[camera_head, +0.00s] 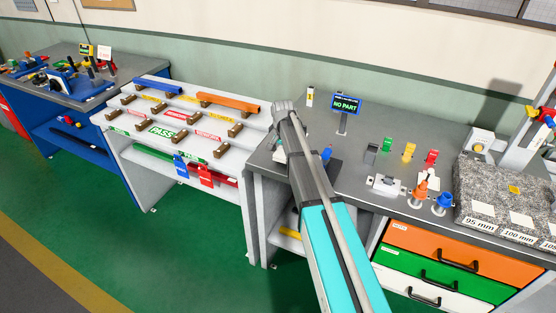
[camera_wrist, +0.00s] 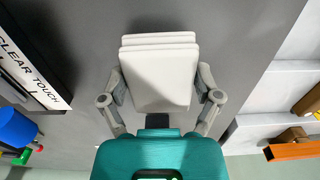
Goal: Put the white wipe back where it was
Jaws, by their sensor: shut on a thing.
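The white wipe (camera_wrist: 158,82) shows in the wrist view as a flat white square between the fingers of my gripper (camera_wrist: 160,97). My gripper is shut on it, one finger at each side edge. More white layered edges show just beyond its far edge; I cannot tell whether these are further wipes under it or its own folds. The grey bench top lies below; the height of the wipe above it is unclear. In the head view my gripper (camera_head: 283,105) is over the left end of the grey bench (camera_head: 345,178), and my arm hides the wipe there.
A display reading NO PART (camera_head: 346,103) stands right of my gripper. A CLEAR TOUCH panel (camera_wrist: 35,65) is at the wrist view's left. A white rack (camera_head: 190,130) with blue and orange profiles stands left of the bench. Coloured blocks and a granite plate (camera_head: 510,190) occupy the right.

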